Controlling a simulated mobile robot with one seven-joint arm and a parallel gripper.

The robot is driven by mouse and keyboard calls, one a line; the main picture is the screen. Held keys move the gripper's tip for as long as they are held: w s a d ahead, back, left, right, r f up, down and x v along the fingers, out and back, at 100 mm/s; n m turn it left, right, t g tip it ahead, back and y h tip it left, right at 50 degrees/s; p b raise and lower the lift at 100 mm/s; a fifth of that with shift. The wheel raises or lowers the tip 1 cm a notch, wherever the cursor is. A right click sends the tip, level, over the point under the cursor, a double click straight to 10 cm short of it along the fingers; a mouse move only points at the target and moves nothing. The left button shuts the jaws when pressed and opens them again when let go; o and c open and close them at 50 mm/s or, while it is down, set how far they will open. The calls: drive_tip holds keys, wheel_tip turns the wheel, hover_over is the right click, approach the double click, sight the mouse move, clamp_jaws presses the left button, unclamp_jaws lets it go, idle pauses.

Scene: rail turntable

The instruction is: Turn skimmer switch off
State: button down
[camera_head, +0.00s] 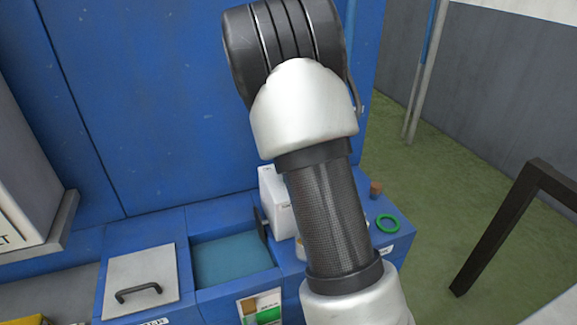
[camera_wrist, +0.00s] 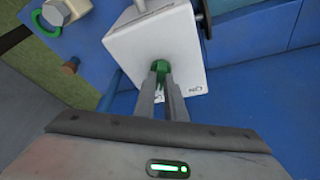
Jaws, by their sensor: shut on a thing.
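The skimmer switch appears as a white box (camera_wrist: 150,40) with a small green knob (camera_wrist: 161,70) on its face. Lettering that looks like "ON" is beside the knob, at the box's lower right edge in the wrist view. My gripper (camera_wrist: 161,80) is shut on the green knob, its two fingers close together around it. The fingers hide part of the knob and some marking under it. In the head view the white box (camera_head: 275,205) stands on the blue unit, partly behind my arm. My gripper and the knob are hidden there.
A basin of teal liquid (camera_head: 230,260) and a grey lid (camera_head: 143,283) with a black handle lie left of the box. A green ring (camera_head: 388,223) and a brown plug (camera_head: 376,188) are to its right. A tall blue wall (camera_head: 150,100) stands behind. A dark frame (camera_head: 500,225) is at the far right.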

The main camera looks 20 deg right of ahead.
idle(0.4)
drive_tip(key=c, duration=1.8)
unclamp_jaws()
drive_tip(key=v, duration=1.7)
drive_tip(key=shift+a+r+p, duration=0.15)
drive_tip(key=shift+r+p, duration=0.05)
drive_tip(key=shift+p, duration=0.2)
drive_tip(key=s+a+r+n+p, duration=0.1)
drive_tip(key=s+a+r+n, duration=0.1)
drive_tip(key=s, duration=0.7)
drive_tip(key=s+a+r+n+t+y+p, duration=0.1)
drive_tip(key=s+a+r+n+p, duration=0.1)
drive_tip(key=s, duration=0.7)
drive_tip(key=s+a+r+n+y+p, duration=0.1)
drive_tip(key=s+a+r+n, duration=0.1)
drive_tip(key=s, duration=0.7)
drive_tip(key=shift+s+a+r+t+p, duration=0.1)
drive_tip(key=shift+a+r+t+p, duration=0.15)
drive_tip(key=shift+a, duration=0.35)
drive_tip(key=shift+s+a+r+t+p, duration=0.1)
drive_tip(key=shift+a+r, duration=0.25)
drive_tip(key=shift+a, duration=0.2)
